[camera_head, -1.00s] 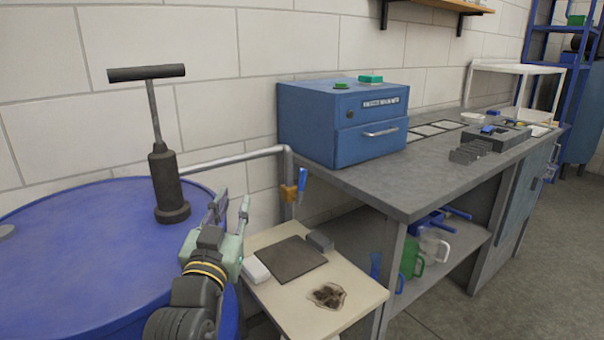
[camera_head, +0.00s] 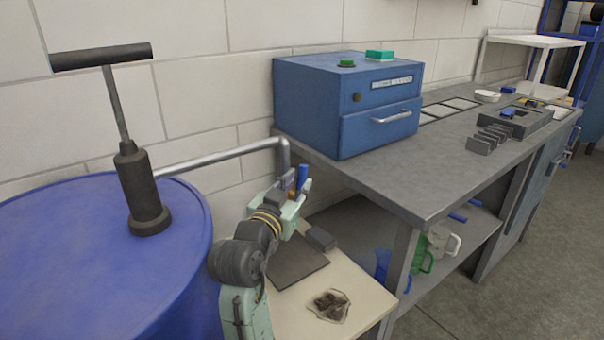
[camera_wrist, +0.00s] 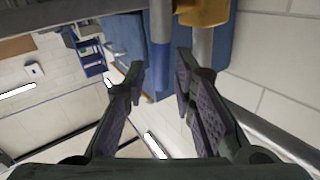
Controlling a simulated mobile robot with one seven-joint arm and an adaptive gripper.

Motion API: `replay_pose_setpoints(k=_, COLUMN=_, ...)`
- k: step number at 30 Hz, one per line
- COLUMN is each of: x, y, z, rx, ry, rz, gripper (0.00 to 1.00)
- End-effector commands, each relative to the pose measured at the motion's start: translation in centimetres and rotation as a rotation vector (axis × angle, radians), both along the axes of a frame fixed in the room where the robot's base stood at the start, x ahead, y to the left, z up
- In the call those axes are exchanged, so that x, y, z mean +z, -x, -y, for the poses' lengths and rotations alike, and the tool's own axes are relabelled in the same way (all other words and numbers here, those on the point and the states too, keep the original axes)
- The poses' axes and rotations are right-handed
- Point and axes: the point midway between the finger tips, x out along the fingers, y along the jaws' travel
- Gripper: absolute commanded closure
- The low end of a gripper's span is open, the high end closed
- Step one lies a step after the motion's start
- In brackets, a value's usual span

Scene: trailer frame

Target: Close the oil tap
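The oil tap is a brass-coloured valve with a blue lever (camera_head: 303,175) at the bent-down end of a grey metal pipe (camera_head: 225,157). My gripper (camera_head: 287,192) is right at the tap in the head view and covers most of the valve body. In the wrist view my gripper (camera_wrist: 159,78) is open. The blue lever (camera_wrist: 160,50) hangs lengthwise between its two fingertips, with a gap visible on the right. The brass valve body (camera_wrist: 204,12) is above and right of the fingers. I cannot tell whether either fingertip touches the lever.
A blue drum (camera_head: 60,250) with a black hand pump (camera_head: 140,185) stands left. A small cream table (camera_head: 350,285) with a dark plate (camera_head: 296,264) and a grey block (camera_head: 320,239) lies below the tap. A grey workbench (camera_head: 400,165) with a blue drawer box (camera_head: 340,110) is right.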

Motion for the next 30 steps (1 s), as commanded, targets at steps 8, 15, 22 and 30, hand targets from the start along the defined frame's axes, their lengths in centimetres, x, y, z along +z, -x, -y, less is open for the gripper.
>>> replay_pose_setpoints(k=8, x=0.1, y=-3.1, z=1.2, rx=0.001, ry=0.000, rz=-0.001, gripper=0.76)
replay_pose_setpoints(k=15, x=0.0, y=-3.5, z=1.3, rx=0.002, ry=-0.001, rz=0.001, gripper=0.76)
replay_pose_setpoints(k=22, x=0.0, y=-3.5, z=1.3, rx=0.002, ry=-0.001, rz=0.001, gripper=0.84)
replay_pose_setpoints(k=30, x=0.0, y=-3.4, z=1.3, rx=0.002, ry=-0.001, rz=0.001, gripper=1.00)
